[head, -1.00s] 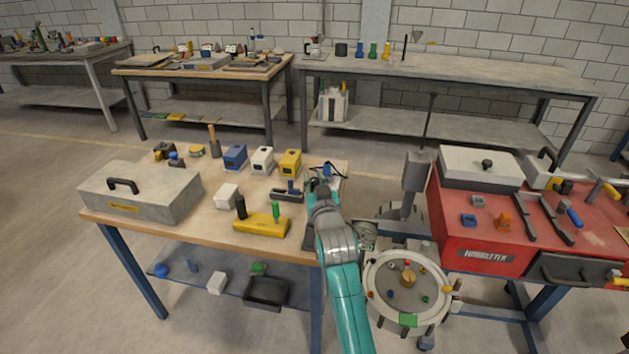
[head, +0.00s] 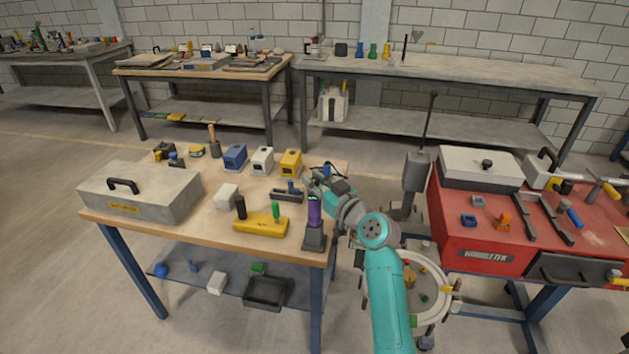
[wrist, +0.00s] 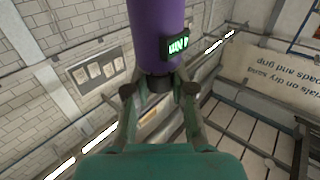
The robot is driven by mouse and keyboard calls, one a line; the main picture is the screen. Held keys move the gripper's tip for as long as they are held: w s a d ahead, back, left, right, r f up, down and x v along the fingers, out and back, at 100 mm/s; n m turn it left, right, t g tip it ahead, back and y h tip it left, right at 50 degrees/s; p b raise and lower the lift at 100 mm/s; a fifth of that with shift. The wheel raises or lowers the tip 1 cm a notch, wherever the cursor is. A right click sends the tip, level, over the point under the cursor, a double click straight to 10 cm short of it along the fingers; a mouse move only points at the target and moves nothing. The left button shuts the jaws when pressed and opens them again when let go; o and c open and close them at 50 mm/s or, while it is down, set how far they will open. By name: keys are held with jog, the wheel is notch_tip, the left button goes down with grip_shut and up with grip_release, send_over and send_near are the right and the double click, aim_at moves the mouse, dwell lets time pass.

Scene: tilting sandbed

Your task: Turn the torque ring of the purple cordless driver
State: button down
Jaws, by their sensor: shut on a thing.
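The purple cordless driver (head: 315,212) stands upright on a dark base (head: 314,239) at the front right corner of the wooden workbench. My gripper (head: 318,184) is at the driver's upper end. In the wrist view the purple body (wrist: 157,30) fills the top middle, with a small green-lit display (wrist: 176,47) on its side. The dark torque ring (wrist: 160,82) is at the end of the body nearest my gripper. My two fingers (wrist: 160,90) are shut on this ring, one on each side. The ring's markings cannot be read.
A yellow block (head: 261,225) with a black and a green peg lies left of the driver. A grey toolbox (head: 145,193) is at the bench's left.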

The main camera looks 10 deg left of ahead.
jog(key=shift+n+g+y, duration=1.5)
jog(key=shift+n+g, duration=0.2)
jog(key=shift+g, duration=0.5)
jog(key=shift+f, duration=0.1)
jog(key=c, duration=0.9)
grip_release()
jog(key=shift+c, duration=0.2)
jog(key=v, duration=1.2)
jog(key=shift+w, duration=0.15)
